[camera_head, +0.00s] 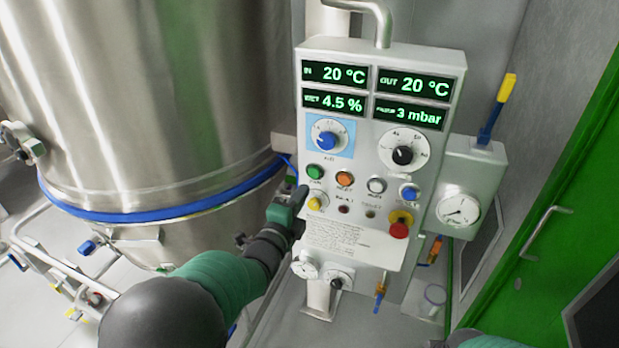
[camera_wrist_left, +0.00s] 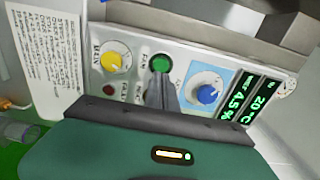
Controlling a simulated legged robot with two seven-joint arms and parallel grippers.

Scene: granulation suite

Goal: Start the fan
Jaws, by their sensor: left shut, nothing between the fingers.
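The control panel (camera_head: 368,150) stands upright beside the steel vessel. Its green button (camera_head: 315,171), labelled FAN, sits at the left of the button row. It also shows in the left wrist view (camera_wrist_left: 162,62). My left gripper (camera_head: 300,196) is shut and empty at the panel's left edge, just below the green button. In the left wrist view its fingertips (camera_wrist_left: 161,86) point at the green button and overlap its lower edge; I cannot tell whether they touch. A yellow knob (camera_head: 318,203), labelled MAIN, is close below. My right gripper is not visible.
A blue knob (camera_head: 326,140) is above the green button, and an orange button (camera_head: 345,179) is to its right. A red emergency knob (camera_head: 399,229) sticks out at lower right. The steel vessel (camera_head: 140,100) fills the left; a green door (camera_head: 560,190) stands right.

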